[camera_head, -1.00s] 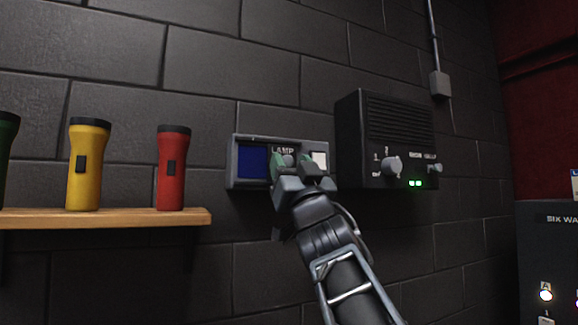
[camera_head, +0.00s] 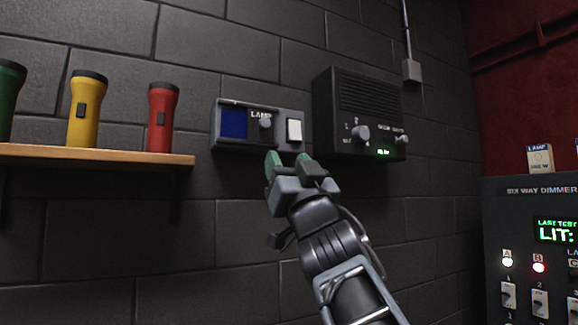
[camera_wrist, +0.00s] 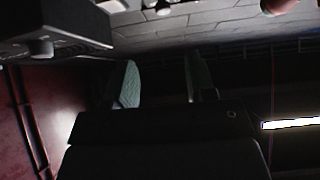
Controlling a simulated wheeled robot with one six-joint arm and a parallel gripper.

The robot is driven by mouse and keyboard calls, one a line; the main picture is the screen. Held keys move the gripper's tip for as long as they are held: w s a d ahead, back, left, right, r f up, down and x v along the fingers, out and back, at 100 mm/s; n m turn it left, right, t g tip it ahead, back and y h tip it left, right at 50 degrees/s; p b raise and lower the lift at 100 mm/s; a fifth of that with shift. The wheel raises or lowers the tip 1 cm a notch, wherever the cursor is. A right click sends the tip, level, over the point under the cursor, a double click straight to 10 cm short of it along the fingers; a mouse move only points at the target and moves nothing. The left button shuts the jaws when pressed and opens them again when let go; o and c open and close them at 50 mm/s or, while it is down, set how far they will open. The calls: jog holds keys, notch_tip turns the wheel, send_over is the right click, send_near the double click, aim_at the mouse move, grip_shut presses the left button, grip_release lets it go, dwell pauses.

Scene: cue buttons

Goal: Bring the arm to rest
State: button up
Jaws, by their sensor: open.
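My gripper (camera_head: 287,162) is in front of the dark brick wall, just below the lamp panel (camera_head: 215,140). Its two green-tipped fingers are apart with nothing between them; they also show in the wrist view (camera_wrist: 163,85). All three parts are uncovered.
A black speaker box (camera_head: 370,95) with a knob and green lights is right of the panel. A dimmer cabinet (camera_head: 520,210) stands at the right. The wall below my gripper is clear.

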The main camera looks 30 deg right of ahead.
jog(key=shift+s+a+f+y, duration=0.15)
jog(key=shift+y, duration=0.15)
dwell(0.4)
jog(key=w+d+f+m+g+h, duration=0.25)
jog(key=f+g, duration=0.35)
jog(key=f, duration=0.6)
jog(key=w+d+f+m+g+h, duration=0.15)
jog(key=w+d+f+g, duration=0.35)
jog(key=f, duration=0.8)
jog(key=s+a+f+n+g+y, duration=0.1)
jog(key=s+a+f+g, duration=0.2)
jog(key=f, duration=0.6)
jog(key=s+a+f+n+g+y, duration=0.15)
jog(key=a+f+g, duration=0.25)
jog(key=f, duration=0.5)
jog(key=s+a+f+n+g+y, duration=0.1)
jog(key=s+a+f+g, duration=0.1)
jog(key=s+a+f, duration=0.2)
jog(key=s+a+f+n+g+y, duration=0.1)
jog(key=s+a+f, duration=0.3)
jog(key=f, duration=0.5)
jog(key=shift+s+a+g+y, duration=0.2)
jog(key=shift+s+g+y, duration=0.2)
jog(key=shift+g+y, duration=0.4)
jog(key=shift+n, duration=0.25)
